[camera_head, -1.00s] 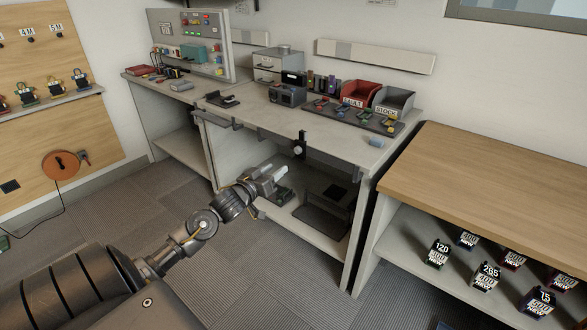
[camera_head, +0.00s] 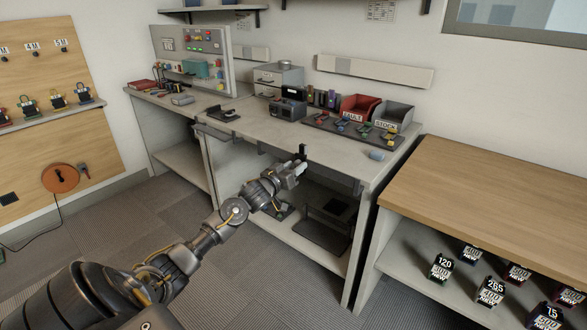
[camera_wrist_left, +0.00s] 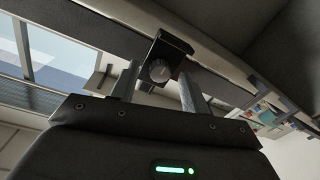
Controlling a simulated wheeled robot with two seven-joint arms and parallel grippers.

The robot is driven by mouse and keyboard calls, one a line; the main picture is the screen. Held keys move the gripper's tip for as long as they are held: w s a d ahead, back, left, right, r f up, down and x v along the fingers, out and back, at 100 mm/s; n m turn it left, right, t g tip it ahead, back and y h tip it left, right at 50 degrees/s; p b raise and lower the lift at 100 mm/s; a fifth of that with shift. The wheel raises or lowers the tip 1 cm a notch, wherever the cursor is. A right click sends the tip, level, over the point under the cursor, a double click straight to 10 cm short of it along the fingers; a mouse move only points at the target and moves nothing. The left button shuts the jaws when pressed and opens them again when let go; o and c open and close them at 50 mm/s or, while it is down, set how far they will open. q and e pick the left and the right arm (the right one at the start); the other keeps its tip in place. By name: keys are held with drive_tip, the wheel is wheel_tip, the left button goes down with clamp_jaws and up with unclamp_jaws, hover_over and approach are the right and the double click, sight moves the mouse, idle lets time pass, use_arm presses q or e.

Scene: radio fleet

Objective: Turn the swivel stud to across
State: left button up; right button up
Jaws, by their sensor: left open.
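The swivel stud appears to be the round grey knob (camera_wrist_left: 159,70) on a black bracket (camera_wrist_left: 170,48) in the left wrist view. In the head view the black bracket (camera_head: 302,152) stands at the front edge of the workbench, and my gripper hides the knob. My left gripper (camera_head: 298,170) is open at the bracket. In the wrist view the fingers of my left gripper (camera_wrist_left: 157,84) stand on either side of the knob, with visible gaps. I cannot tell how far the knob reaches between them. My right gripper is not in view.
The workbench (camera_head: 262,132) has a shelf under it. A red bin (camera_head: 360,106), a grey bin (camera_head: 396,108) and a dark tray (camera_head: 345,137) stand on top. A wooden-topped shelf unit (camera_head: 480,190) is at right. Carpet in front is clear.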

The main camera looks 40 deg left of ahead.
use_arm(q)
drive_tip(key=shift+w, duration=0.1)
drive_tip(key=c, duration=1)
